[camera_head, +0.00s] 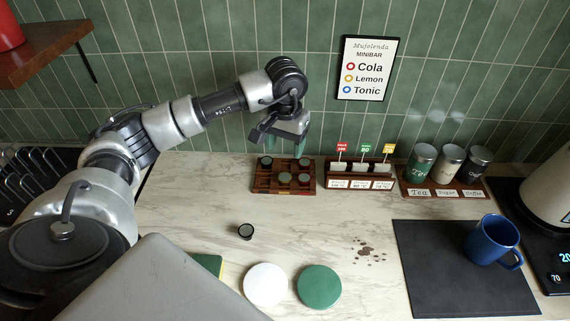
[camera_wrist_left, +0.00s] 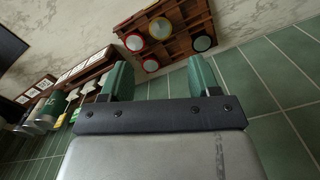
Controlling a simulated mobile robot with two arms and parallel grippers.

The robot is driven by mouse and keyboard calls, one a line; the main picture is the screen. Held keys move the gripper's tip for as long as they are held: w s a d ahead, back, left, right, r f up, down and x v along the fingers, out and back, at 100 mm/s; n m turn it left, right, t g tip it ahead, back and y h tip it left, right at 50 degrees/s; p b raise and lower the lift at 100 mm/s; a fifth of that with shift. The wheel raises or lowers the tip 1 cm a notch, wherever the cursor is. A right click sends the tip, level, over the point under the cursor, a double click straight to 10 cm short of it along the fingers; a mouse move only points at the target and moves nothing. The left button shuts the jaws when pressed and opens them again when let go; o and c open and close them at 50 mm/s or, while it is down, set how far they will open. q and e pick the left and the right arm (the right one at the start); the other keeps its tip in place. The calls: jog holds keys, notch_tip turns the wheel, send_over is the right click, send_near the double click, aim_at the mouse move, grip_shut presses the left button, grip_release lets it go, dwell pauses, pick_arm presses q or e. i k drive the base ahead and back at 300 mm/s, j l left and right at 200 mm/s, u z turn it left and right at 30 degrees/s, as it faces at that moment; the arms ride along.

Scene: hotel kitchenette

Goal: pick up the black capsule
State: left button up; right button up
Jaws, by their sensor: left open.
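A small black capsule (camera_head: 246,231) with a pale top rests by itself on the marble counter, left of centre in the head view. My left gripper (camera_head: 285,148) is open, with green fingers, and hangs near the tiled wall above the back of a wooden capsule rack (camera_head: 262,187). It is well behind and to the right of the loose black capsule, and nothing shows between its fingers. The left wrist view shows the open fingers (camera_wrist_left: 160,72) and the rack (camera_wrist_left: 175,53) beyond them. I cannot make out the loose capsule there. My right gripper is out of view.
The rack holds several capsules. To its right stand a box with small flags (camera_head: 360,178) and a canister stand (camera_head: 445,191). White (camera_head: 265,285) and green (camera_head: 319,286) discs lie in front. A blue mug (camera_head: 491,240) stands on a dark mat (camera_head: 440,265). Brown spots (camera_head: 369,251) mark the counter.

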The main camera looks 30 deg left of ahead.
aim_at(246, 230)
jog(key=u, duration=1.35)
